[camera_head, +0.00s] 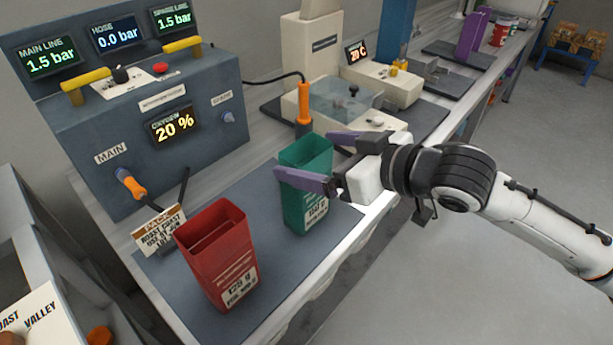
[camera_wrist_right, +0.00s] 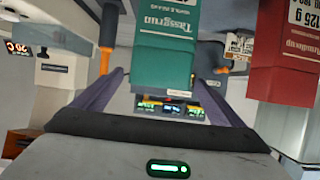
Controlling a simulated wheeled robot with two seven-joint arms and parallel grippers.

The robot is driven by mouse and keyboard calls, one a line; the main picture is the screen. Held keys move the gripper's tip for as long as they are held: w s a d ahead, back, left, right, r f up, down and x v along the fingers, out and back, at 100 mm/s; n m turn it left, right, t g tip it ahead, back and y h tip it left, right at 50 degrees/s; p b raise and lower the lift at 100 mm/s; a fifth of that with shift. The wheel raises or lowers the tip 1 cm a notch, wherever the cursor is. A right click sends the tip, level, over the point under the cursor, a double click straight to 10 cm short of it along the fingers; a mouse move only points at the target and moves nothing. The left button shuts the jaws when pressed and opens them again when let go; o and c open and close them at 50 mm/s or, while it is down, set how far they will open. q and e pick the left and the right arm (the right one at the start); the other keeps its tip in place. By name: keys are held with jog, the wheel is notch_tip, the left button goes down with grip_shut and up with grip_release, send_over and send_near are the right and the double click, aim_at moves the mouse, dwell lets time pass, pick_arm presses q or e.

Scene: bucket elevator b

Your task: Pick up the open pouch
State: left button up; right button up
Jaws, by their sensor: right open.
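A green open-topped pouch (camera_head: 292,207) with a white label stands upright on the dark mat, and a red open-topped pouch (camera_head: 207,265) stands nearer, to its left. My right gripper (camera_head: 304,155) is open, its purple fingers on either side of the green pouch's upper part. In the right wrist view the green pouch (camera_wrist_right: 165,65) shows upside down between the spread fingers; I cannot tell whether they touch it. The red pouch (camera_wrist_right: 283,80) is at the right there. My left gripper is not in view.
A grey gauge panel (camera_head: 190,110) with displays stands behind the mat (camera_head: 262,235). An orange-handled tool (camera_head: 304,100) on a cable stands just behind the green pouch. A small sign (camera_head: 158,228) is beside the red pouch. A beige machine (camera_head: 345,100) stands farther back.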

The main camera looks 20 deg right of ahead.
jog(key=shift+x, duration=1.4)
jog(key=shift+d, duration=0.1)
jog(key=c, duration=0.9)
